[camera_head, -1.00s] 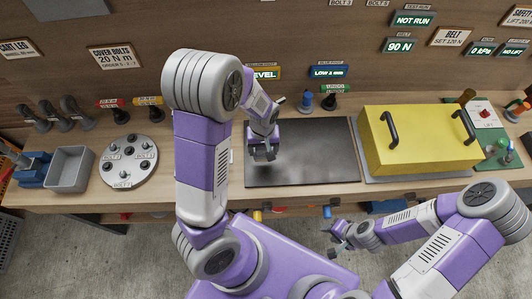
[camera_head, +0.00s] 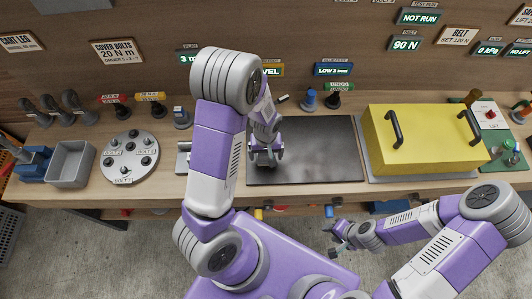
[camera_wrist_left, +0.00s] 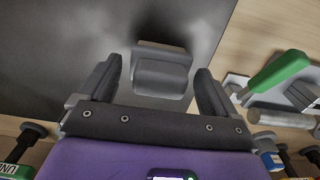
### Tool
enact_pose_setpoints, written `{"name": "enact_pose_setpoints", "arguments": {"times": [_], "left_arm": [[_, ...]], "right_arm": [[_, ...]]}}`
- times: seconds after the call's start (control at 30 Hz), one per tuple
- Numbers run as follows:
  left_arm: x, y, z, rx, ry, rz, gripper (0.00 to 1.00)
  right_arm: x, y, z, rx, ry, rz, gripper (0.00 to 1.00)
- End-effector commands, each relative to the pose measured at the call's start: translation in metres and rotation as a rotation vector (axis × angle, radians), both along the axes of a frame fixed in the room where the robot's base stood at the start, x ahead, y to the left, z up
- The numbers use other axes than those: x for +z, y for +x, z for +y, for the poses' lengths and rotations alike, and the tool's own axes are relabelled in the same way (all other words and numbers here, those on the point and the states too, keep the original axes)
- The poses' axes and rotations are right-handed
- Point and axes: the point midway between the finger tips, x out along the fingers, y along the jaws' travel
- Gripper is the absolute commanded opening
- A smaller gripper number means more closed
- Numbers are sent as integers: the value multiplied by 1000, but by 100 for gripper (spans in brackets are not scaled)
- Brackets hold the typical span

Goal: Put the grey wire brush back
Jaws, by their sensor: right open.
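My left gripper (camera_head: 265,157) is low over the left part of the dark mat (camera_head: 325,150). In the left wrist view the left gripper (camera_wrist_left: 158,80) has its two fingers wide apart. A grey block (camera_wrist_left: 160,75) shows between them, with a gap on either side; it may be the grey wire brush, but I cannot tell for sure. No brush can be made out in the head view, where my gripper covers that spot. My right gripper (camera_head: 335,240) is open and empty, in front of the bench.
A green-handled tool (camera_wrist_left: 280,70) lies beside the mat. A yellow box with handles (camera_head: 425,140) stands to the right. A round bolt plate (camera_head: 128,157) and a grey bin (camera_head: 72,165) stand to the left. The mat's right half is clear.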

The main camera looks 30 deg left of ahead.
Motion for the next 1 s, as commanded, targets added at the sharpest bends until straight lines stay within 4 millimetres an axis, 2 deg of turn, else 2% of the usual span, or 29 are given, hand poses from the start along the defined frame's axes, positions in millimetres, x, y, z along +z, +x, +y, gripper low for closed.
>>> {"name": "enact_pose_setpoints", "arguments": {"times": [0.3, 0.43, 0.57, 0.8, 1.0], "left_arm": [[1, 0, 0, 0, 0, 0, 99], [8, 1, 0, -1, 0, -2, 99], [31, 1, 0, -1, -1, -6, 99], [85, 1, -1, -1, -2, -7, 99], [115, 1, 0, -1, -1, -3, 99]], "right_arm": [[1, 0, 0, 0, 0, 0, 43], [5, 0, 0, 0, 0, 0, 43], [8, 0, 0, 0, 0, 0, 43], [17, 0, 0, 0, 0, 0, 43], [21, 0, 0, 0, 0, 0, 43]]}}
